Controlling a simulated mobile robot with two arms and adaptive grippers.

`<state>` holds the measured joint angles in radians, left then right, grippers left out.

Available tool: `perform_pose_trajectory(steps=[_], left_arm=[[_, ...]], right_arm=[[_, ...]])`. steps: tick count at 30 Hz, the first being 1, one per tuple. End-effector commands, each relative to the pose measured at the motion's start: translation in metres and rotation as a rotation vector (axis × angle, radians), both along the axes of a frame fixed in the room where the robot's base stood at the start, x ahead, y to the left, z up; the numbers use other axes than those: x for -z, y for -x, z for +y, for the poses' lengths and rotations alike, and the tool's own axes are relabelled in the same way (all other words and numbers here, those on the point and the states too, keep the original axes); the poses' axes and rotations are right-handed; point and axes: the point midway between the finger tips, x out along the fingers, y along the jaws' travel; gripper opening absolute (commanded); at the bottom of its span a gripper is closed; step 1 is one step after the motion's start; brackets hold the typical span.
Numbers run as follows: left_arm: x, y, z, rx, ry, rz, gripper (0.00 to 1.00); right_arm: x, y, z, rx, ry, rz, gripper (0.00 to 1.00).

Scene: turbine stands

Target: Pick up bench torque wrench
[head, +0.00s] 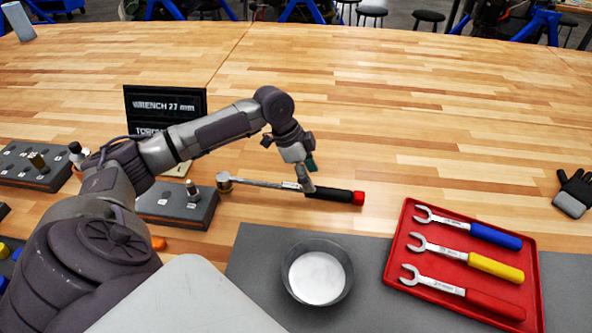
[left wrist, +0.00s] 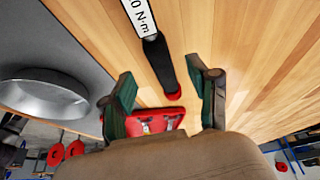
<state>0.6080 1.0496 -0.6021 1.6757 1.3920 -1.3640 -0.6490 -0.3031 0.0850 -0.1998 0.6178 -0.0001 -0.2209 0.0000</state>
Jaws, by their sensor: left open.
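The bench torque wrench lies on the wooden bench in the head view, with a round metal head (head: 223,182) at the left, a steel shaft and a black handle (head: 335,194) with a red end cap. My left gripper (head: 306,172) is over the shaft-to-handle part, pointing down. In the left wrist view the black handle (left wrist: 160,63) and a white label reading N·m show beyond and between the two spread fingers (left wrist: 162,82). The fingers are open and hold nothing. Whether they touch the wrench cannot be told. My right gripper is not in view.
A grey bowl (head: 346,287) stands on a dark mat (head: 258,265) in front of the wrench. A red tray (head: 398,262) with three open-end wrenches is at the right. A socket block (head: 165,213) and a black sign (head: 134,98) are at the left.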

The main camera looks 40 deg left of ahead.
Motion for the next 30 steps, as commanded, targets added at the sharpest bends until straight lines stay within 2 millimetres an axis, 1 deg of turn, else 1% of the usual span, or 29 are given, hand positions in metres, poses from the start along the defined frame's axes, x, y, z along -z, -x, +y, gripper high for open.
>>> perform_pose_trajectory(steps=[2, 6, 9, 12, 19, 20, 30], left_arm=[[0.006, 0.000, -0.002, 0.000, 0.000, 0.004, 0.60], [0.025, -0.004, -0.007, 0.001, 0.001, 0.005, 0.60], [0.039, -0.007, -0.011, 0.001, 0.001, 0.002, 0.60], [0.047, -0.008, -0.013, 0.002, -0.001, 0.002, 0.60], [0.050, -0.009, -0.014, 0.001, -0.001, 0.001, 0.60], [0.050, -0.009, -0.014, 0.001, -0.001, 0.001, 0.59], [0.049, -0.009, -0.013, 0.001, -0.001, 0.002, 0.02]], right_arm=[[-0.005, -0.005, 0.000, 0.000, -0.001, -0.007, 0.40], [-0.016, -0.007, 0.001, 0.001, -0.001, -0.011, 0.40], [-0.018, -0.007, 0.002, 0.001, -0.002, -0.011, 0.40], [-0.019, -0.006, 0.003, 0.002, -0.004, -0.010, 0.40], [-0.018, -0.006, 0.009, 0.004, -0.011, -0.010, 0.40], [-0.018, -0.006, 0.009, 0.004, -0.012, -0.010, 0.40], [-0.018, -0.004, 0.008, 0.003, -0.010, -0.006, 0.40]])
